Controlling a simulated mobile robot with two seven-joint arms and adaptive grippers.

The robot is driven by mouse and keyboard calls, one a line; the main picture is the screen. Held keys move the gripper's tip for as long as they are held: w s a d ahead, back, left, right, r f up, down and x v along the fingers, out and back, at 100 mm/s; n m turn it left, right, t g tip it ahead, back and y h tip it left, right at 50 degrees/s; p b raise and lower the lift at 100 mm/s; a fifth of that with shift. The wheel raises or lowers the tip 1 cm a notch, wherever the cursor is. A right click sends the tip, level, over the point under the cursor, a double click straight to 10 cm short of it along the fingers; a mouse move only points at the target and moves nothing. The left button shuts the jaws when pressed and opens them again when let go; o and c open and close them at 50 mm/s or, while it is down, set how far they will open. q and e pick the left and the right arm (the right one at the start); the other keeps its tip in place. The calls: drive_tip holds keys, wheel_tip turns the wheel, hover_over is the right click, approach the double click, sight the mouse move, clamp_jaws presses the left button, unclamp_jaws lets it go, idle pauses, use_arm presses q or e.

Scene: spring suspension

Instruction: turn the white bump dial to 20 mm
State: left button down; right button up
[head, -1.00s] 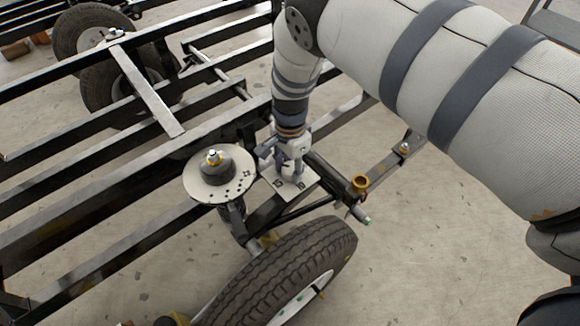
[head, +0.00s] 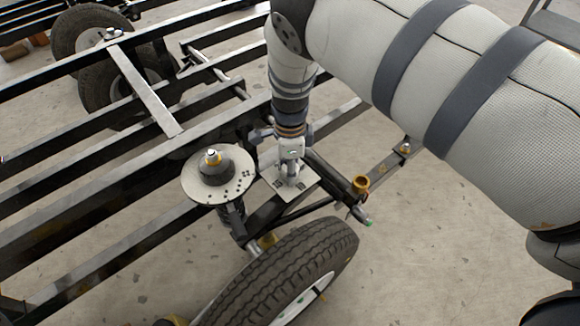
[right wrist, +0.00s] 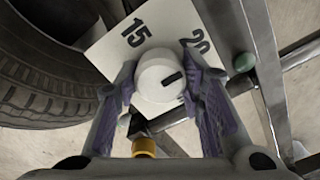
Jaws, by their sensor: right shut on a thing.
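The white bump dial (right wrist: 153,84) is a round knob on a white plate (right wrist: 103,55) printed with 15 and 20. In the right wrist view its short black mark lies on the right half of the knob and points right and slightly up. The 15 is clear at upper left; the 20, at upper right, is partly covered by a finger. My right gripper (right wrist: 160,100) is shut on the dial, a purple pad on either side. In the head view my right gripper (head: 290,167) points down over the plate (head: 312,187). My left gripper is not in view.
A round perforated disc (head: 203,191) on a spring stands just left of the plate. A brass-coloured ring (head: 361,184) sits on the bar to the right. Black frame rails (head: 90,200) fill the left; bare floor is at right.

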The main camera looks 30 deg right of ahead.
idle(0.4)
drive_tip(key=o, duration=1.1)
drive_tip(key=shift+o, duration=0.2)
wheel_tip(320, 180, up, 12)
